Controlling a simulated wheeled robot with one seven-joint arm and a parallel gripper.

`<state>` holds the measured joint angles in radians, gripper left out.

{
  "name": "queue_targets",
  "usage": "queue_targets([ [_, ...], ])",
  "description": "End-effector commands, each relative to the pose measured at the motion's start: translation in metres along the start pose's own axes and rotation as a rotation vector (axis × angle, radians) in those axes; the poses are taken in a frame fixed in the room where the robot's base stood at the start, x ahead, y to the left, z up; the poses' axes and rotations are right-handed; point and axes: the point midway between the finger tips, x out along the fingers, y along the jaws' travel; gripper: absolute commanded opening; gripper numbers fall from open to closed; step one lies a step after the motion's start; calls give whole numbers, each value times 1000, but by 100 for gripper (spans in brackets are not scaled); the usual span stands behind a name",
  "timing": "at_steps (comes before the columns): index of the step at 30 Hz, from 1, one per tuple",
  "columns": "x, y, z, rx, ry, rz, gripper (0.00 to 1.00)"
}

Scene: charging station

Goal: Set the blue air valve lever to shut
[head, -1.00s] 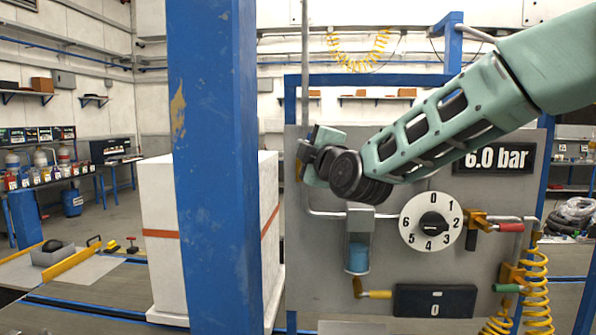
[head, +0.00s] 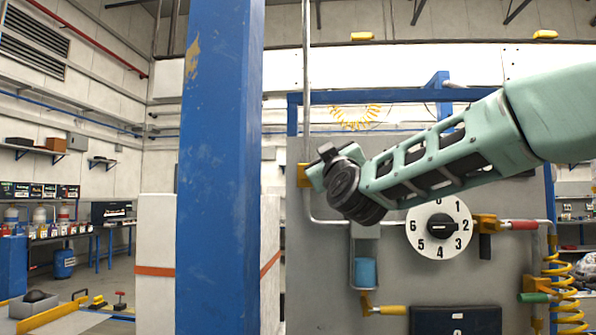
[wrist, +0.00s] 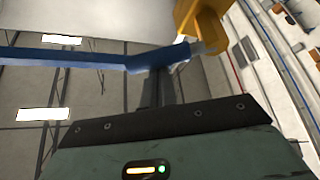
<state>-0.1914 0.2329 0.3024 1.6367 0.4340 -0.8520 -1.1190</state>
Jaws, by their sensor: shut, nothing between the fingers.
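The blue lever (wrist: 85,58) runs across the upper left of the wrist view to its yellow valve body (wrist: 202,22). My gripper (wrist: 158,78) is shut with nothing between its dark fingers. Its tips overlap the lever's right part, near the valve body; I cannot tell whether they touch it. In the head view my gripper (head: 326,152) is at the panel's upper left, in front of the pipe. A yellow valve body (head: 303,173) shows just left of it. The blue lever is not visible there, with my wrist and gripper in front of that area.
The grey panel (head: 310,260) carries a dial (head: 422,241), a valve with a red handle (head: 518,225), a lower yellow-handled valve (head: 388,310) and a yellow coiled hose (head: 565,280). A blue post (head: 220,170) stands at left, before a white cabinet (head: 155,235).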

Motion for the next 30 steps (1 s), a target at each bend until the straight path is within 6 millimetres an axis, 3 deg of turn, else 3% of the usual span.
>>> queue_targets([
  [1,-5,-5,9,37,1,22,0],
  [15,-15,-3,25,352,0,207,0],
  [30,-17,-3,29,463,-1,274,0],
])
